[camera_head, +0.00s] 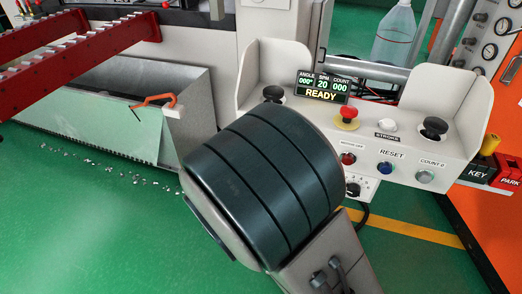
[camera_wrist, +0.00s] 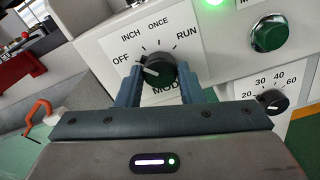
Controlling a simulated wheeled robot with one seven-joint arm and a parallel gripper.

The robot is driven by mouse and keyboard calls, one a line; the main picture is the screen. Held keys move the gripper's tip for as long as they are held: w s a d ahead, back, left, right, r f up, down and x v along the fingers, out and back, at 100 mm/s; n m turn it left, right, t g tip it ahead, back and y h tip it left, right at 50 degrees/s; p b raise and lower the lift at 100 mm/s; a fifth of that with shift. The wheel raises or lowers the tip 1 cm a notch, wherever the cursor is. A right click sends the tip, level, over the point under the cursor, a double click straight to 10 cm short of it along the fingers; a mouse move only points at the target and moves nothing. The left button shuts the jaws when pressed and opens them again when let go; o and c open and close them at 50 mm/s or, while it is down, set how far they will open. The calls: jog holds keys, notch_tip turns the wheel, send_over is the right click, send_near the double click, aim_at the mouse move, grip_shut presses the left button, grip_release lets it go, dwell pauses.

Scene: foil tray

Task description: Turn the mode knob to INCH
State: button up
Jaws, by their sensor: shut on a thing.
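The mode knob (camera_wrist: 158,72) is a round black knob on a white plate marked OFF, INCH, ONCE and RUN. Its white pointer line points left, towards the OFF side. My gripper (camera_wrist: 159,80) is shut on the knob, with one blue-grey finger on its left and one on its right. The fingers cover part of the MODE label below. In the head view my arm hides the knob and the fingers.
A green button (camera_wrist: 270,32) and a numbered dial (camera_wrist: 272,102) are to the right of the knob. The control box (camera_head: 455,140) carries a READY display (camera_head: 322,88), a red mushroom button (camera_head: 346,117) and several other buttons. A hex key with an orange handle (camera_head: 155,101) is at the left.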

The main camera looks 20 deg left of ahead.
jog(key=shift+f+m+b, duration=0.1)
jog(key=shift+m+b, duration=2.1)
jog(key=shift+b, duration=0.1)
jog(key=o, duration=1)
jog(key=shift+s, duration=0.1)
jog(key=s+a+p, duration=0.1)
jog(key=s+p, duration=0.1)
jog(key=s, duration=1.1)
jog(key=shift+s, duration=0.35)
jog(key=shift+a, duration=0.1)
